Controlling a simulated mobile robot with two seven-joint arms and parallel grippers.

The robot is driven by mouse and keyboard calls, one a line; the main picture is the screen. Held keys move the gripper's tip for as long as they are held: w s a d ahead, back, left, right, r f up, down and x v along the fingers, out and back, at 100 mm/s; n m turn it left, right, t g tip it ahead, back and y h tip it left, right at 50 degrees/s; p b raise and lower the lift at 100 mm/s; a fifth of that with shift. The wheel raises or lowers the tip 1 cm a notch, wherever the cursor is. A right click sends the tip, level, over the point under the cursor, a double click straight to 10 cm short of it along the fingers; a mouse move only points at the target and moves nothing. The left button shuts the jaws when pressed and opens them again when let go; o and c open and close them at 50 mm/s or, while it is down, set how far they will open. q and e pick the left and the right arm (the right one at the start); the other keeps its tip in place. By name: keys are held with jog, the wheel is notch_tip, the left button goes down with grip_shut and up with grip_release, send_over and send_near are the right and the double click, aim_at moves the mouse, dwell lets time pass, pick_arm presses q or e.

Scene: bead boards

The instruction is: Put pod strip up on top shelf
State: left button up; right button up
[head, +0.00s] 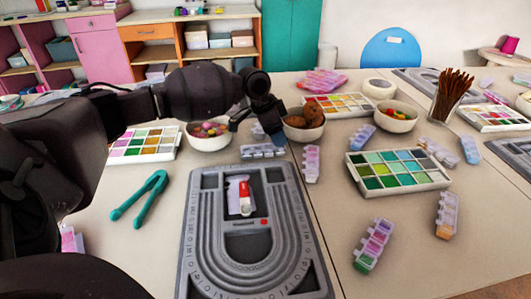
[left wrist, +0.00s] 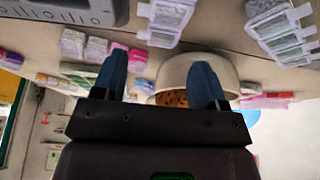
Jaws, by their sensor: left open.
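Several clear pod strips with coloured contents lie on the table; I cannot tell which one is meant. One pod strip (head: 263,151) lies just below my left gripper (head: 265,130), another (head: 311,163) to its right, and others (head: 373,245) (head: 447,215) nearer the right front. My left gripper is open above the table by a bowl of brown pieces (head: 303,122). In the left wrist view its blue fingers (left wrist: 160,80) are apart with the bowl (left wrist: 170,75) beyond them and pod strips (left wrist: 165,20) (left wrist: 280,30) above. Shelving with a pale top (head: 190,14) stands at the back. My right gripper is not visible.
A grey bead board (head: 202,240) lies in front, with teal tongs (head: 140,195) at its left. Bead trays (head: 398,188) (head: 140,155), bowls (head: 208,143) (head: 397,125) and a cup of brown sticks (head: 447,100) crowd the table. A blue chair (head: 390,50) stands behind.

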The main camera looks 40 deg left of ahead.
pick_arm(q)
jog(key=b+x, duration=0.2)
jog(key=x, duration=0.3)
jog(key=shift+s+a+f, duration=0.15)
jog(key=shift+f, duration=0.1)
jog(key=shift+r, duration=0.25)
jog(key=c, duration=0.9)
